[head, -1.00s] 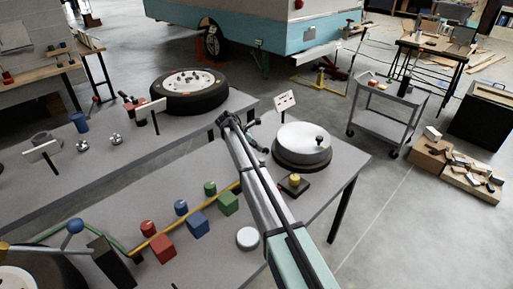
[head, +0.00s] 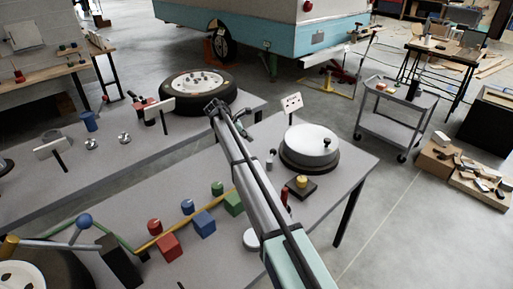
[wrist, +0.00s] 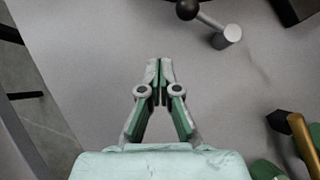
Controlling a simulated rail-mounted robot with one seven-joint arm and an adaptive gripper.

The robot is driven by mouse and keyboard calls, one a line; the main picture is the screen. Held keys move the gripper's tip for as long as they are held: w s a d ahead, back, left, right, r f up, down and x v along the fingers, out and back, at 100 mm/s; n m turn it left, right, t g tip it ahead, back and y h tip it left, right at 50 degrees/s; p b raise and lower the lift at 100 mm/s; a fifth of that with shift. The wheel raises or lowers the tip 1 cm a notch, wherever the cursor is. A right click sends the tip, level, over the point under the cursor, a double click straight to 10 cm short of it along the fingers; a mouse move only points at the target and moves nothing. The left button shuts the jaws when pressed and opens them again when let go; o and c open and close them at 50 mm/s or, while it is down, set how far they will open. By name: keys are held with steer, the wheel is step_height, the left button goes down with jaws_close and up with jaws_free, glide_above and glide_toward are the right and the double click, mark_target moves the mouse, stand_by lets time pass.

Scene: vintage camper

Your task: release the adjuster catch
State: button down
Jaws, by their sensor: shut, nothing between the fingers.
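My gripper (wrist: 160,68) is shut and empty in the wrist view, its two fingertips together above bare grey tabletop. In the head view my arm's far end (head: 217,108) is over the far side of the front table. I cannot tell which part is the adjuster catch. A small lever (wrist: 208,18) with a dark ball and a silver cylinder lies ahead of the fingertips, apart from them. It appears as a small post (head: 271,161) left of the round drum (head: 311,146) in the head view.
A yellow knob (head: 301,181) on a black base stands in front of the drum. Red, blue and green blocks (head: 203,224) line a yellow tube. A white sign (head: 291,103) stands behind the drum. A tyre (head: 198,88) lies on the back table.

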steer(key=shift+w+b+v, duration=0.2)
steer(key=shift+v, duration=0.85)
steer(key=shift+w+b+v, duration=0.15)
steer(key=shift+w+v, duration=0.1)
steer(key=shift+v, duration=0.75)
